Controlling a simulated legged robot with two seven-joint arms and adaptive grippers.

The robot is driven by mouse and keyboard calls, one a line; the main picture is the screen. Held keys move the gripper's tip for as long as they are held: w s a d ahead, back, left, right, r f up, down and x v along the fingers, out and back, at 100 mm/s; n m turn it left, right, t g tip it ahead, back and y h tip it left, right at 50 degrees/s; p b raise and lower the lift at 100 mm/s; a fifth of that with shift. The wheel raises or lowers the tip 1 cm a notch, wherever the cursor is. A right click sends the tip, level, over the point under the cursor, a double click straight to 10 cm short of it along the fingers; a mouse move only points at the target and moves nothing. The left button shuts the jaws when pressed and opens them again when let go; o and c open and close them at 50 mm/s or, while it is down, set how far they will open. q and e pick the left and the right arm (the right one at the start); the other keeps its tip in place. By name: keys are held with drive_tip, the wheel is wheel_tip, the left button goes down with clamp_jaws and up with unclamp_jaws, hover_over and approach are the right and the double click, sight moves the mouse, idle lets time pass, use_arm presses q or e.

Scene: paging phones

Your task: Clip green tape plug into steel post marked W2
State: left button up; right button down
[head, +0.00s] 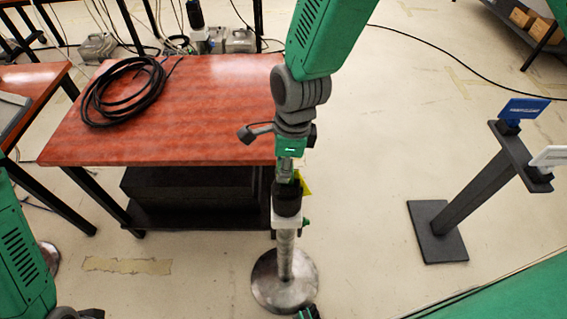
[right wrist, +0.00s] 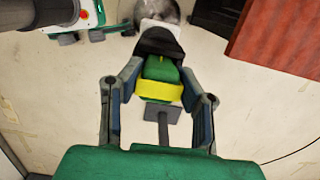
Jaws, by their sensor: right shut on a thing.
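My right gripper (head: 286,170) points down over the steel post (head: 285,262), which stands upright on a round metal base. It is shut on the green plug, which has a yellow band and shows in the right wrist view (right wrist: 160,71) between the two fingers. A bit of yellow (head: 305,184) shows beside the fingers in the head view. A black holder (head: 287,203) tops the post, and the plug lines up with it; I cannot tell whether it is seated. A white label (head: 288,220) below is unreadable. My left gripper is not clearly seen.
A red-brown table (head: 200,110) with a coiled black cable (head: 118,92) stands at left, close to the post. A dark stand (head: 470,188) at right carries a blue plate (head: 523,109) and a white plate (head: 551,156). The floor between post and stand is clear.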

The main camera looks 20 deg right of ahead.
drive_tip(key=shift+a, duration=0.1)
drive_tip(key=shift+r, duration=0.1)
drive_tip(key=shift+d+p, duration=0.35)
drive_tip(key=shift+a+f, duration=0.2)
drive_tip(key=shift+f, duration=0.1)
drive_tip(key=shift+r, duration=0.1)
idle(0.3)
drive_tip(key=shift+d+r+p, duration=0.1)
drive_tip(key=shift+r+p, duration=0.45)
drive_tip(key=shift+p, duration=0.1)
drive_tip(key=shift+r, duration=0.15)
drive_tip(key=shift+p, duration=0.45)
